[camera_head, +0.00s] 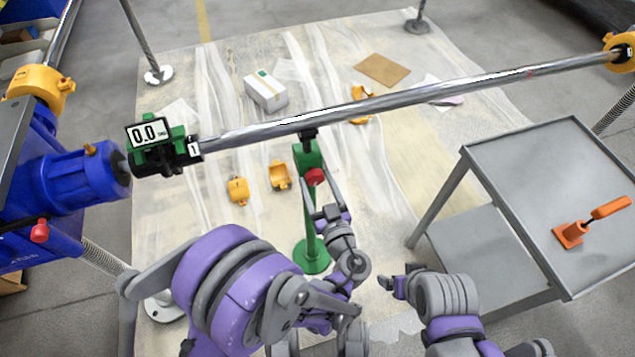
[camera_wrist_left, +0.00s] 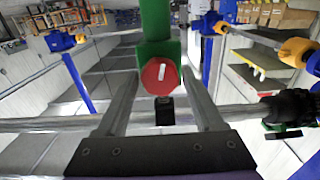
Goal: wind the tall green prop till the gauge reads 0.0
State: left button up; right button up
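The tall green prop (camera_head: 309,229) stands upright on a round green foot under the long steel shaft (camera_head: 400,101). Its red knob (camera_head: 315,176) faces my left gripper and shows a white mark in the left wrist view (camera_wrist_left: 160,76). The gauge (camera_head: 149,132) at the shaft's left end reads 0.0. My left gripper (camera_head: 325,187) is open, its fingers on either side of the knob; in the left wrist view gaps show between knob and fingers. My right gripper (camera_head: 397,277) is low, right of the prop, away from it; its finger opening is unclear.
A grey cart (camera_head: 545,150) stands at right with an orange tool (camera_head: 590,222) on it. A blue motor (camera_head: 75,185) is at left. Yellow clamp parts (camera_head: 279,176), a white box (camera_head: 265,91) and a brown sheet (camera_head: 382,70) lie on the floor covering.

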pick_arm(q)
jog(key=shift+o, duration=1)
jog(key=v, duration=1)
jog(key=shift+s, duration=0.4)
jog(key=shift+d, duration=0.1)
dwell(0.8)
